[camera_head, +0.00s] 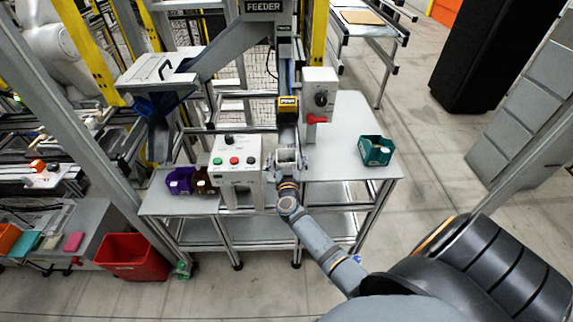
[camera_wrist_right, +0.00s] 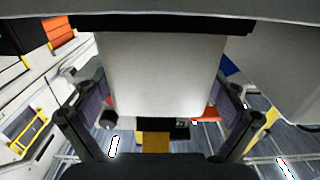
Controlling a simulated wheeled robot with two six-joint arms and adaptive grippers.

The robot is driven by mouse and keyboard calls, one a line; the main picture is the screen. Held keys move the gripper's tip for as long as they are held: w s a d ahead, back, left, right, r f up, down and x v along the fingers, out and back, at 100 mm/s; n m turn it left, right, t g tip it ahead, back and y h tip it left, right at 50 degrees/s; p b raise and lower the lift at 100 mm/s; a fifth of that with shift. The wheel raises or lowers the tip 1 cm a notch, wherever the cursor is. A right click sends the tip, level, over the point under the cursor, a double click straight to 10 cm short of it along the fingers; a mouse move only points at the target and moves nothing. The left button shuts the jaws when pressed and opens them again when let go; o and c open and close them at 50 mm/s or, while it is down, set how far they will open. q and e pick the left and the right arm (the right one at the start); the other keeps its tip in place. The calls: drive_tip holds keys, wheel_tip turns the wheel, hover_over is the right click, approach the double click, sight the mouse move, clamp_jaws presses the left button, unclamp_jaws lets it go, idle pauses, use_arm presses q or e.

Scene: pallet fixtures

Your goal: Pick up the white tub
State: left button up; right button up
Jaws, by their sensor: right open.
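A plain pale surface, which looks like the white tub (camera_wrist_right: 160,75), fills the middle of the right wrist view. In the head view the tub is small and mostly hidden by the gripper, so its outline is unclear. My right gripper (camera_head: 287,158) is at the foot of the feeder chute, above the front of the grey table. Its fingers (camera_wrist_right: 160,115) are open, one on each side of the pale surface. I cannot tell whether the pads touch it. My left gripper is not in view.
A control box (camera_head: 236,158) with buttons stands left of my gripper. A white switch box (camera_head: 319,92) stands behind it. A teal bin (camera_head: 376,150) is on the right of the table (camera_head: 345,130); a purple bin (camera_head: 181,181) is on the left. The table's right part is mostly clear.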

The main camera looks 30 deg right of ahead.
drive_tip(key=shift+s+r, duration=0.1)
drive_tip(key=c, duration=1.4)
drive_tip(key=shift+o, duration=0.2)
drive_tip(key=shift+r+p, duration=0.7)
drive_tip(key=shift+p, duration=0.25)
drive_tip(key=p+v, duration=0.5)
drive_tip(key=v, duration=1.3)
drive_tip(key=shift+p, duration=0.35)
